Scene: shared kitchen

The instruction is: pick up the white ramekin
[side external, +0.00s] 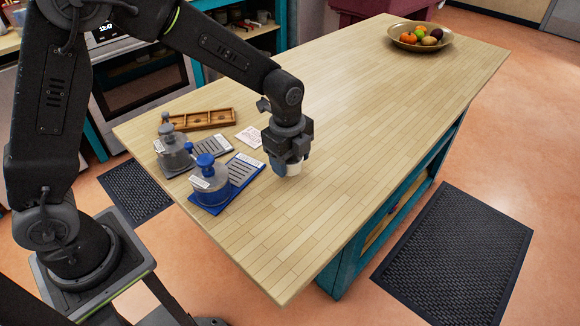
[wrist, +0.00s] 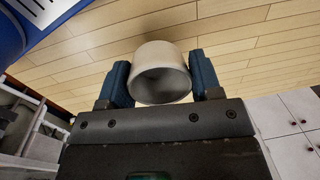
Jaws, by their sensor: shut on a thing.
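The white ramekin (wrist: 160,57) is between the two blue fingers of my gripper (wrist: 160,82) in the wrist view. A finger presses on each side of it, and its open mouth faces the camera.
A blue scale-like device (side external: 212,187) and a grey one (side external: 174,155) stand left of my gripper. Behind them are a wooden compartment tray (side external: 203,119) and a small card (side external: 249,137). A fruit bowl (side external: 420,37) sits at the far end. The counter (side external: 370,120) to the right is clear.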

